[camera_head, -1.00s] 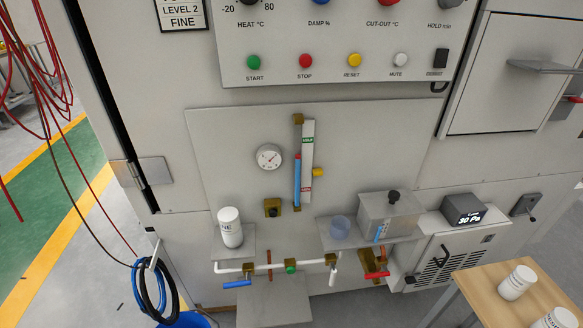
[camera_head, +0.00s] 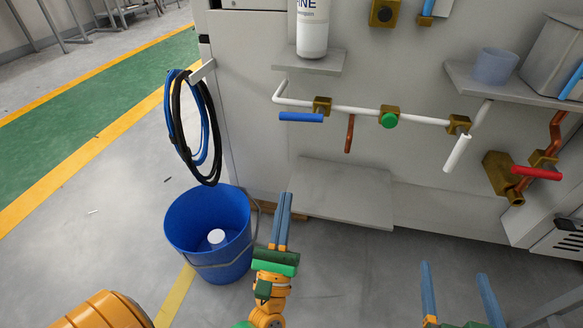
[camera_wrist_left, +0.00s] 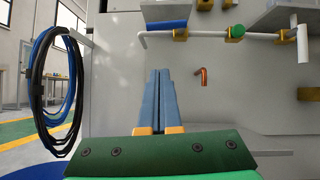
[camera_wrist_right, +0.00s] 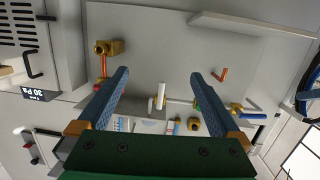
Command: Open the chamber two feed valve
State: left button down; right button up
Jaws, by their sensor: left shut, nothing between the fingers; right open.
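A white pipe (camera_head: 360,114) runs along the panel with brass valves on it. A blue lever (camera_head: 301,117) lies along the pipe at its left valve. A green knob (camera_head: 389,120) is mid-pipe, and a white lever (camera_head: 457,153) slants down from the right valve. A red lever (camera_head: 537,172) lies roughly level on a copper line further right. I cannot read which valve is chamber two feed. My left gripper (camera_head: 285,196) is shut and empty, below and left of the blue lever. My right gripper (camera_head: 456,271) is open and empty, below the white lever.
A blue bucket (camera_head: 208,235) stands on the floor at left, below hanging hoses (camera_head: 190,125). A low grey plate (camera_head: 335,190) juts out below the pipe. Shelves with a white bottle (camera_head: 312,28) and a translucent cup (camera_head: 495,66) overhang the pipe.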

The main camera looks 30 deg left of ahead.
aim_at(291, 120)
pick_arm(q)
jog(key=s+r+p+x, duration=0.1)
jog(key=r+p+x, duration=0.1)
jog(key=x, duration=1)
jog(key=shift+r+p, duration=0.35)
jog(key=shift+r, duration=0.05)
pick_arm(e)
jog(key=s+d+f+g+h, duration=0.2)
jog(key=s+d+f+g, duration=0.2)
jog(key=s+f+g, duration=0.5)
jog(key=shift+s+f+m+g, duration=0.4)
jog(key=shift+s+f, duration=0.45)
jog(key=shift+f, duration=1.05)
pick_arm(q)
jog(key=r+m+h, duration=0.1)
jog(key=m+h+p, duration=0.1)
jog(key=shift+a+r+m+t, duration=0.25)
jog(key=shift+r+m+t, duration=0.05)
jog(key=shift+r+m, duration=0.1)
pick_arm(e)
jog(key=s+g, duration=0.1)
jog(key=s+f+g, duration=0.1)
jog(key=s, duration=0.1)
jog(key=s+d+f+h, duration=0.1)
jog(key=shift+s+f+g, duration=0.1)
jog(key=shift+s+g, duration=0.1)
jog(key=shift+g, duration=0.2)
